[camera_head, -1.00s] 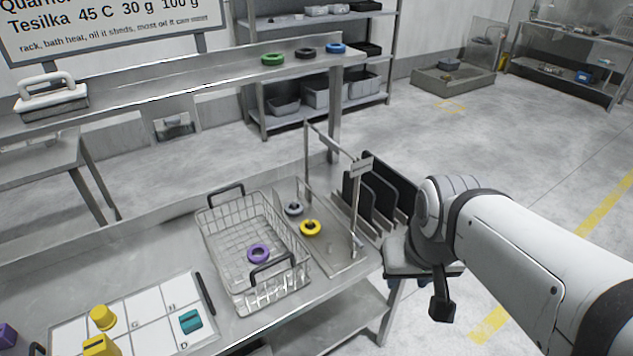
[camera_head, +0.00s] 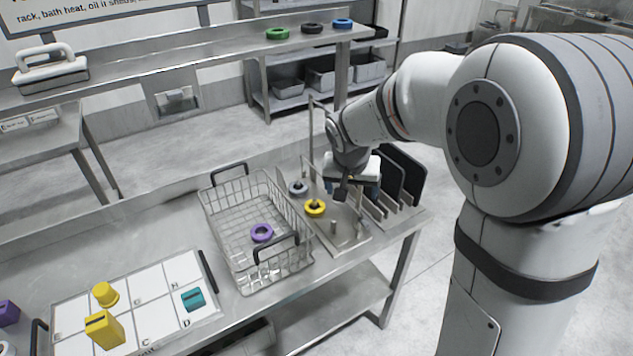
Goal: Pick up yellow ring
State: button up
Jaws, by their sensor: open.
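The yellow ring (camera_head: 315,208) lies on a steel plate (camera_head: 350,236) with short pegs, right of the wire basket. It appears to sit around a peg. My gripper (camera_head: 350,190) is above the plate, a little right of and higher than the yellow ring in the picture. It is open and apart from the ring. A finger points downward; the other is hard to make out. My arm hides part of the frame behind the plate.
A grey ring (camera_head: 298,188) lies just behind the yellow one. The wire basket (camera_head: 240,275) holds a purple ring (camera_head: 262,233). Dark upright boards (camera_head: 405,172) stand in a rack at right. Green (camera_head: 277,34), black (camera_head: 312,28) and blue (camera_head: 342,23) rings lie on the shelf.

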send_near(314, 203)
notch_tip(314, 203, down, 3)
jog(key=shift+m+t, duration=0.3)
jog(key=x, duration=0.7)
jog(key=shift+w+d+f+p, duration=0.1)
jog(key=shift+w+d+p, duration=0.05)
jog(key=shift+w+p, duration=0.2)
jog(key=shift+c, duration=0.5)
jog(key=c, duration=1)
notch_tip(314, 203, up, 18)
jog(key=shift+s+b, duration=0.1)
jog(key=shift+b, duration=0.5)
